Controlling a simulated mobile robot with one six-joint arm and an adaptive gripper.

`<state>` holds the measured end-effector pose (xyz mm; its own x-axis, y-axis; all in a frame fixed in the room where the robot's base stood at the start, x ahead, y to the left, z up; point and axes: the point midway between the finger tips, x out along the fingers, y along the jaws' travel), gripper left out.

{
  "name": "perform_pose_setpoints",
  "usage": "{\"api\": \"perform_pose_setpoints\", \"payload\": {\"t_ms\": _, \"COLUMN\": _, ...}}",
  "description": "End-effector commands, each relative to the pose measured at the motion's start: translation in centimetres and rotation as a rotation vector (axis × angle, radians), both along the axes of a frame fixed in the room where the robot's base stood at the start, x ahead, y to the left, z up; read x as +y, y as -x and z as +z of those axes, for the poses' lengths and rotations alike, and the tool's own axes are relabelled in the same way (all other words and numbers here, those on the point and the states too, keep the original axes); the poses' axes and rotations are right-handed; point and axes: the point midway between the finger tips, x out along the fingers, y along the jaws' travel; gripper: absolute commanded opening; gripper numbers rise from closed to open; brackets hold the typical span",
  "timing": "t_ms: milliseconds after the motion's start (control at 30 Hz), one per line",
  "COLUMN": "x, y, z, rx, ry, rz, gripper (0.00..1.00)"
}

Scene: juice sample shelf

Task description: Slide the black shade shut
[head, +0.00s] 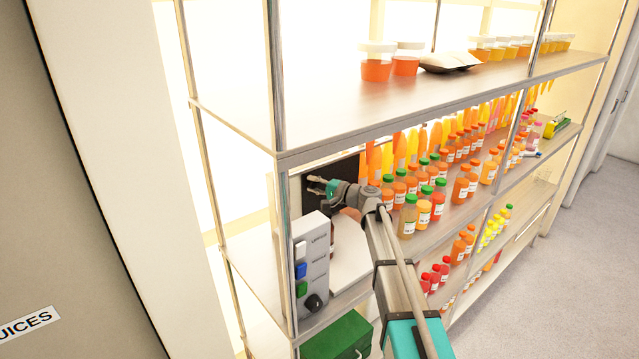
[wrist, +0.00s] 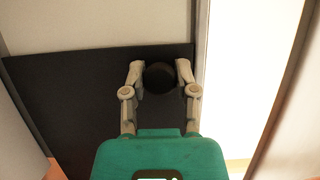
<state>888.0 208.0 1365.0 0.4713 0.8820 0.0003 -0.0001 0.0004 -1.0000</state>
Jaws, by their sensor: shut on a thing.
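The black shade (wrist: 80,95) is a flat dark panel filling the lower middle of the wrist view. It also shows in the head view (head: 345,170), partly behind my arm, at the back of the left bay of the shelf. A round dark knob (wrist: 158,79) stands on the shade near its right edge. My gripper (wrist: 160,68) is shut on this knob, one finger on each side. In the head view my gripper (head: 317,185) reaches into the bay in front of the shade. The fingertip contact is too small to see there.
A grey control box (head: 313,264) with coloured buttons and a knob stands at the bay's front left. Bottles (head: 409,215) crowd the shelf right of my arm. A shelf board (head: 400,105) with tubs lies above. A bright gap (wrist: 240,80) is right of the shade.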

Motion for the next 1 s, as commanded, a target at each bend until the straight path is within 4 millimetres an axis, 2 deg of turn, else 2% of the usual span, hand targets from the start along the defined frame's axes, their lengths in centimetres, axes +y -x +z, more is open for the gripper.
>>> {"api": "perform_pose_setpoints", "payload": {"t_ms": 100, "x": 1.06, "y": 0.96, "z": -0.01, "rx": 0.000, "ry": 0.000, "rz": 0.003, "gripper": 0.00}}
{"api": "perform_pose_setpoints", "payload": {"t_ms": 367, "x": 1.13, "y": 0.89, "z": 0.00, "rx": 0.000, "ry": 0.000, "rz": 0.001, "gripper": 0.00}}
{"api": "perform_pose_setpoints", "payload": {"t_ms": 400, "x": 1.13, "y": 0.88, "z": 0.00, "rx": 0.000, "ry": 0.000, "rz": 0.001, "gripper": 0.40}}
{"api": "perform_pose_setpoints", "payload": {"t_ms": 600, "x": 1.09, "y": 0.88, "z": 0.00, "rx": 0.000, "ry": 0.000, "rz": 0.001, "gripper": 0.73}}
{"api": "perform_pose_setpoints", "payload": {"t_ms": 1000, "x": 0.91, "y": 0.91, "z": 0.00, "rx": 0.000, "ry": 0.000, "rz": -0.001, "gripper": 0.73}}
